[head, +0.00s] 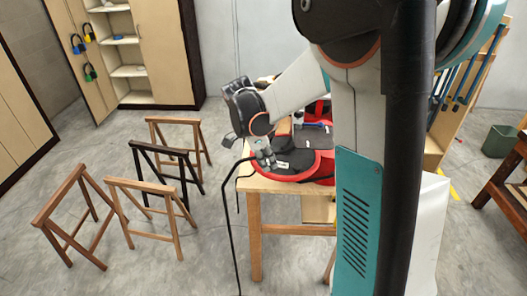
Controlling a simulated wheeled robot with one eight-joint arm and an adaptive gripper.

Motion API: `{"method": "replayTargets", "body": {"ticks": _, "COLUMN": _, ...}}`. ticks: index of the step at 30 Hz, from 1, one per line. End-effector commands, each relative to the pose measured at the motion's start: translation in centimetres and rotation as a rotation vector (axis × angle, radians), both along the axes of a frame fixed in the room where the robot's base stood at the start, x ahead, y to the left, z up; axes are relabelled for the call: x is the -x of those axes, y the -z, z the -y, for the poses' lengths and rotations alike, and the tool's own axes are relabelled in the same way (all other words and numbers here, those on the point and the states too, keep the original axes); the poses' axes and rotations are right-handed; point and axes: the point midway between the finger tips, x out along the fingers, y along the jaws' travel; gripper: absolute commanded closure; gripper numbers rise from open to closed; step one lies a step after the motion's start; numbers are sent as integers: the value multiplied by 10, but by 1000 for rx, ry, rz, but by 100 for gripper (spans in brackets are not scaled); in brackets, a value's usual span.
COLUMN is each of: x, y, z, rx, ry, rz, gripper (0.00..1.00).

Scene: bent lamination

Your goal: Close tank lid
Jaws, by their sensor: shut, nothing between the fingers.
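In the head view, a low black object with a red rim (313,160) lies on the wooden table (254,190). No tank or lid can be told apart with certainty; this red and black object may be part of it. My gripper (268,163) is shut and empty at the object's left side, pointing down. It is over or against the red rim; I cannot tell whether they touch. My arm hides the right part of the object and of the table.
Several wooden trestles (152,217) stand on the floor to the left, one of them black. A black cable (229,215) hangs at the table's left edge. Behind stands an open cabinet (128,55). A green bin (500,140) is at the right. Floor in the lower left is free.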

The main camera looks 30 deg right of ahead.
Motion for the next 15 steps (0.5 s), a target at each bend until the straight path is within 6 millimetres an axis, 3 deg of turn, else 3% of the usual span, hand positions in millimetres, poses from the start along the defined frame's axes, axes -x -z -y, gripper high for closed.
{"method": "replayTargets", "body": {"ticks": 2, "x": 2, "y": 15, "z": 4, "rx": 0, "ry": 0, "rz": 0, "gripper": 100}}
{"method": "replayTargets", "body": {"ticks": 7, "x": 11, "y": 17, "z": 28, "rx": 0, "ry": 3, "rz": 1, "gripper": 100}}
{"method": "replayTargets", "body": {"ticks": 15, "x": 16, "y": 19, "z": 41, "rx": 0, "ry": 0, "rz": 0, "gripper": 100}}
